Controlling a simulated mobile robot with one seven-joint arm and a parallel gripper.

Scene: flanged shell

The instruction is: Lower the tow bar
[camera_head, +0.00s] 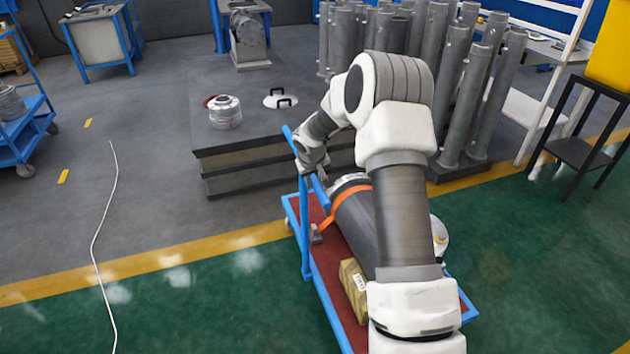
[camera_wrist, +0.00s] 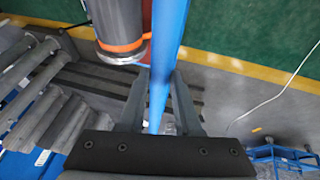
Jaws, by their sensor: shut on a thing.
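In the wrist view the blue bar (camera_wrist: 168,45) runs down between my fingers. My gripper (camera_wrist: 160,82) is shut on the bar, one dark finger on each side. In the head view my arm reaches over the cart to the bar, and the fingertips are mostly hidden. The blue-edged cart (camera_head: 328,262) has a red deck and carries a grey cylinder (camera_head: 356,222) with an orange strap.
A low grey platform (camera_head: 250,155) stands just beyond the cart. Several upright grey tubes (camera_head: 467,90) stand at the back right. The green floor left of the cart is clear except for a white cable (camera_head: 97,235).

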